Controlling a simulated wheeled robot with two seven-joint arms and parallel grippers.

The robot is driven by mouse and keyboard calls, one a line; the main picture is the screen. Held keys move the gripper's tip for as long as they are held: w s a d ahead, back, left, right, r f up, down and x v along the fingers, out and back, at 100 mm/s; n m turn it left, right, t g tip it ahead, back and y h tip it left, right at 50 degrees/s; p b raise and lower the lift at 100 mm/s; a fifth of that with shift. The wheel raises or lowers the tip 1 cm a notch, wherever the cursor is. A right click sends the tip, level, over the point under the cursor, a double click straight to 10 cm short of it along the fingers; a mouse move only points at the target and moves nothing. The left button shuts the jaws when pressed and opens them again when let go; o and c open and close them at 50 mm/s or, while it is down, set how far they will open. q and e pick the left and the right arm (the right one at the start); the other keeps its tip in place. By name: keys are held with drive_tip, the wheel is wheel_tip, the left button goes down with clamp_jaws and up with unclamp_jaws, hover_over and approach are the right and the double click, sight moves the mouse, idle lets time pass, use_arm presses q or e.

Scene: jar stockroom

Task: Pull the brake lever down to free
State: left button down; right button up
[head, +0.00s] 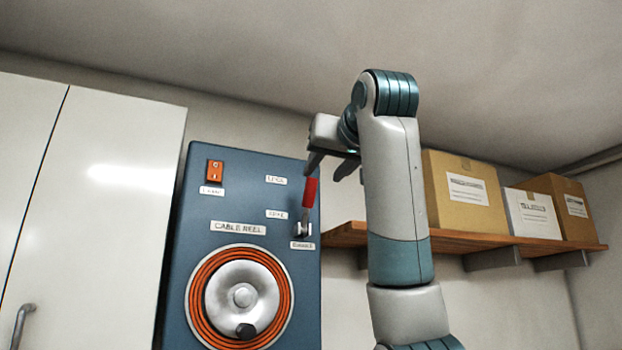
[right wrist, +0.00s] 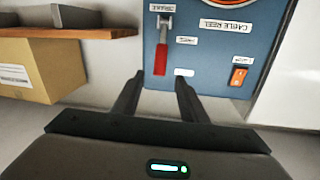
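The brake lever (head: 310,192) has a red handle and points up, tilted slightly right, from a metal pivot on the right side of the blue cable reel panel (head: 200,240). The lever also shows in the upside-down right wrist view (right wrist: 160,60). My right gripper (head: 325,174) is open and empty, at the height of the handle's top end. In the right wrist view its fingertips (right wrist: 160,77) stand either side of the handle's end; I cannot tell whether they touch it. My left gripper is not in view.
An orange switch (head: 215,171) sits at the panel's upper left, above a round cable reel (head: 243,297) with orange cable. A wooden shelf (head: 465,240) with several boxes is right of the panel, behind my right arm. A white cabinet (head: 90,180) stands left.

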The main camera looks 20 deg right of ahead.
sight(313, 184)
drive_tip(key=w+p, duration=0.1)
drive_tip(key=w, duration=0.2)
drive_tip(key=w+d+p, duration=0.1)
drive_tip(key=w+p, duration=0.1)
drive_tip(key=w, duration=0.1)
drive_tip(key=w+p, duration=0.2)
drive_tip(key=w, duration=0.1)
drive_tip(key=shift+w+d+r, duration=0.1)
drive_tip(key=shift+w+d, duration=0.05)
drive_tip(key=shift+w, duration=0.15)
drive_tip(key=shift+w+d+p, duration=0.1)
drive_tip(key=shift+w+p, duration=0.25)
drive_tip(key=shift+w, duration=0.15)
clamp_jaws()
